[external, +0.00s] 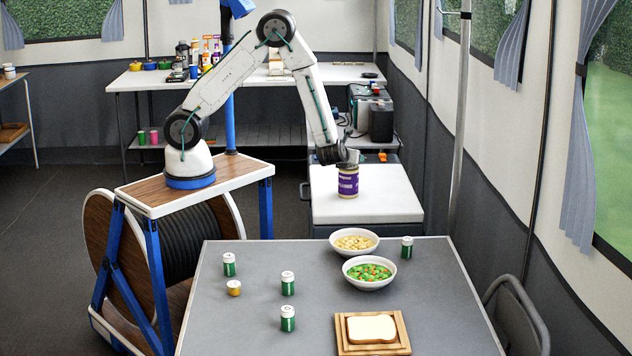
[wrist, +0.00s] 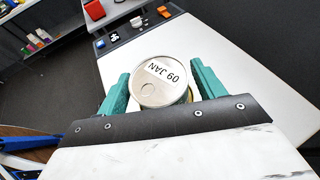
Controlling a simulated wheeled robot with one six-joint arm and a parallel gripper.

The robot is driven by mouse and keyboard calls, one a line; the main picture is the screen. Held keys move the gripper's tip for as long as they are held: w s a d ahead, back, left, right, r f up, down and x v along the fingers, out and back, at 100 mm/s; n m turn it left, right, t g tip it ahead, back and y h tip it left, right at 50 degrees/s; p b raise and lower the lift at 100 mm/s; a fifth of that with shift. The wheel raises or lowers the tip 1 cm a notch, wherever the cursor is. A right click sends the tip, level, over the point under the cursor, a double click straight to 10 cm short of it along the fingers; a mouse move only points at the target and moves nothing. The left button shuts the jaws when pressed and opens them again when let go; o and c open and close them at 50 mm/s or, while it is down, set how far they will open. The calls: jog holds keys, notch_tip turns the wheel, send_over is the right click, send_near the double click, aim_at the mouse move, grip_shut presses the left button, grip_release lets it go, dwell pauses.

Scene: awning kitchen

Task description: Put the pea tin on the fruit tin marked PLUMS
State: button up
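A purple tin (external: 348,183) with pale bands stands upright on the white top of a low unit, or very close above it. Its label is too small to read, so I cannot tell whether it is PEAS or PLUMS. My gripper (external: 347,160) is right at its top, pointing down. In the wrist view a round metal lid (wrist: 160,84) with a "09 JAN" sticker lies between the green fingers of my gripper (wrist: 160,82). Whether the fingers press on the tin is unclear. I cannot make out a second large tin.
The white top (external: 385,200) is otherwise mostly clear. The grey table (external: 240,325) in front holds two food bowls, a bread slice on a wooden board (external: 345,347), several green jars and a small yellow jar. A dark appliance (external: 380,118) stands behind the white unit.

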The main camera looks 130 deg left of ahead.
jog(key=shift+o, duration=0.4)
jog(key=shift+r, duration=0.15)
jog(key=shift+w+d+r, duration=0.1)
jog(key=shift+d+r, duration=0.05)
jog(key=shift+d, duration=0.05)
jog(key=w+d+r+n+h, duration=0.1)
jog(key=w+d+r+n, duration=0.2)
jog(key=d+r, duration=1)
jog(key=s+d+r+n+t+h, duration=0.2)
jog(key=s+d+r+n+h, duration=0.1)
jog(key=d, duration=0.8)
jog(key=s+d+r+n+t+h, duration=0.2)
jog(key=s+d+r+n+h, duration=0.2)
jog(key=d, duration=0.8)
jog(key=s+d+r+n+t+h, duration=0.2)
jog(key=s+d, duration=0.4)
jog(key=d, duration=0.5)
jog(key=shift+d+r+n+t+h, duration=0.15)
jog(key=shift+r+n+t+h, duration=0.15)
jog(key=shift+r+n+h, duration=0.75)
